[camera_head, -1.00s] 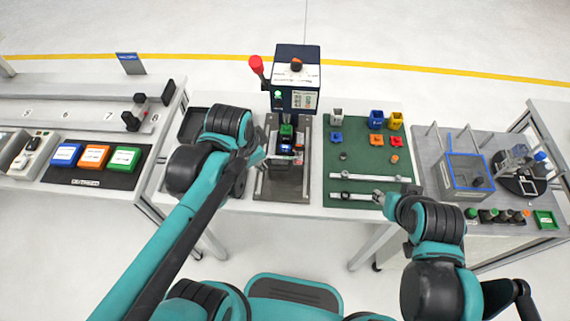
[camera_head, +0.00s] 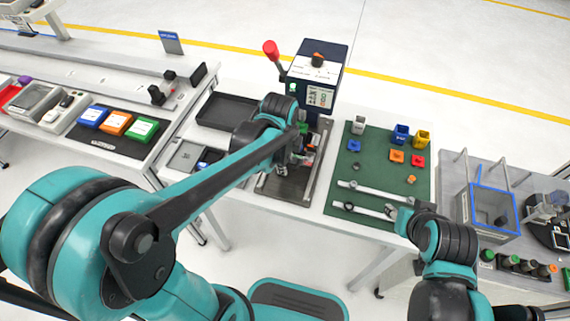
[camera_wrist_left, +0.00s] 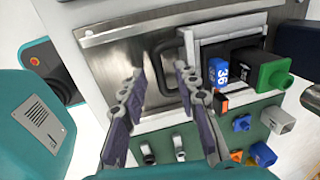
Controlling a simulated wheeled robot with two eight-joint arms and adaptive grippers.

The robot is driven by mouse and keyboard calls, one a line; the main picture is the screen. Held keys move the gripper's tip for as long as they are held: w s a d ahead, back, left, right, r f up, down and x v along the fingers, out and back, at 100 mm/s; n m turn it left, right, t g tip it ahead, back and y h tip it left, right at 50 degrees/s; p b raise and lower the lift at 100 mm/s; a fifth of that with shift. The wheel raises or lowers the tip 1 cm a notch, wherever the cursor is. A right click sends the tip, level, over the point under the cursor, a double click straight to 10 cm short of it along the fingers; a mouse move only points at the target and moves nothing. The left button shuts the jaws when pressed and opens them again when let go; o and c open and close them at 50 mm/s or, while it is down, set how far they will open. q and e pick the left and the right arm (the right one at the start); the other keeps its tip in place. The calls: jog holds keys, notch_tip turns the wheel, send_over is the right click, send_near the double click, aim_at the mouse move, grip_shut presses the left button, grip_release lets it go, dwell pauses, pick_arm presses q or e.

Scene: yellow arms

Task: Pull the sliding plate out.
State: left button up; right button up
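The sliding plate (camera_wrist_left: 218,40) is a grey fixture in the left wrist view, with a dark curved handle (camera_wrist_left: 158,62) on its near side. It carries a blue block marked 36 (camera_wrist_left: 218,72) and a green piece (camera_wrist_left: 272,76). My left gripper (camera_wrist_left: 158,82) is open, with its two fingers apart on either side of the handle and visible space between them. In the head view my left gripper (camera_head: 303,155) is over the press base and largely hides the plate. My right gripper (camera_head: 393,211) is by the rails on the green mat; its fingers are too small to judge.
The dark blue press (camera_head: 315,80) with a red-knobbed lever (camera_head: 271,50) stands behind the fixture. A metal base plate (camera_head: 283,186) lies in front of it. A green mat (camera_head: 375,180) with small coloured parts is to the right, a black tray (camera_head: 227,112) to the left.

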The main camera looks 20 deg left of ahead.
pick_arm(q)
jog(key=shift+f, duration=0.1)
grip_shut()
jog(key=shift+s, duration=0.1)
jog(key=s+p, duration=0.2)
jog(key=s, duration=0.4)
jog(key=s+p, duration=0.2)
jog(key=s, duration=0.4)
jog(key=shift+s+a, duration=0.2)
jog(key=shift+s, duration=0.15)
